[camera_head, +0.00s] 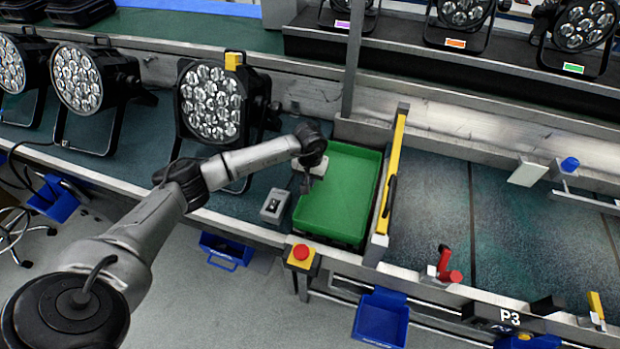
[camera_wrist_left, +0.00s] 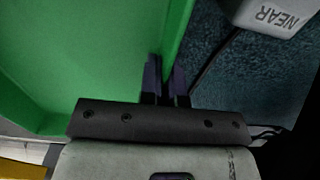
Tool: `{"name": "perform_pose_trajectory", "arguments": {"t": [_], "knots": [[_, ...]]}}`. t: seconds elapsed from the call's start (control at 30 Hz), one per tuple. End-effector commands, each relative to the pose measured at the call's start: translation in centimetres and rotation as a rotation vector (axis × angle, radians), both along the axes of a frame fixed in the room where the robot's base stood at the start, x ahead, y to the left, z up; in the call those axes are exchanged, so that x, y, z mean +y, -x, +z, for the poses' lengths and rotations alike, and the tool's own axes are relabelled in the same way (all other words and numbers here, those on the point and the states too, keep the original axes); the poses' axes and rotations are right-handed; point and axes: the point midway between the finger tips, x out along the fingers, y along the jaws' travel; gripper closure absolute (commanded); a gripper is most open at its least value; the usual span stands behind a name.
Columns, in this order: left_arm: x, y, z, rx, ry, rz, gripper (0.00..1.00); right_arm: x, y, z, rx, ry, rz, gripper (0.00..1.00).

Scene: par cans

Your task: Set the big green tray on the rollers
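The big green tray (camera_head: 340,195) is an empty rectangular tray at the middle of the head view, seemingly level. It fills the left of the left wrist view (camera_wrist_left: 70,60). My left gripper (camera_head: 307,184) is at its left wall, pointing down. In the left wrist view the two dark fingers (camera_wrist_left: 166,82) are close together with the wall between them, one inside the tray and one outside. The gripper looks shut on this wall. My right gripper is in neither view. I cannot clearly make out rollers in either view.
A grey button box (camera_head: 274,206), marked NEAR in the wrist view (camera_wrist_left: 275,15), sits just left of the tray. A yellow-topped barrier (camera_head: 391,180) stands close on its right. A red emergency button (camera_head: 301,252) is in front. A par can (camera_head: 210,103) stands behind left. Dark panels right of the barrier are mostly clear.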

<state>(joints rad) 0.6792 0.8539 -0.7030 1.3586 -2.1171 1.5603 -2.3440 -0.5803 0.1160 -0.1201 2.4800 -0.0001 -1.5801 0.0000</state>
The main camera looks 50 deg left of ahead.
Motion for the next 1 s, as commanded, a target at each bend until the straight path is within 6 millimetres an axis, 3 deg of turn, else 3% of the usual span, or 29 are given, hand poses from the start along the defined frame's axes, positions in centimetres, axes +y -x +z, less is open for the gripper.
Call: {"name": "perform_pose_trajectory", "arguments": {"t": [0.4,0.43,0.7,1.0], "knots": [[0.0,-0.07,-0.05,-0.003,0.001,0.0,1.0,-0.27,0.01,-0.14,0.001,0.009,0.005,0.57],[0.0,-0.07,-0.05,-0.003,0.001,0.0,0.93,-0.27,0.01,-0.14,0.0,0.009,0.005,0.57],[0.01,-0.03,-0.1,-0.001,0.0,0.0,0.67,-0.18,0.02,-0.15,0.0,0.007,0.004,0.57],[0.02,0.0,0.08,0.001,-0.001,0.0,0.66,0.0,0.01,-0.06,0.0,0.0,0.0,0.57]]}}
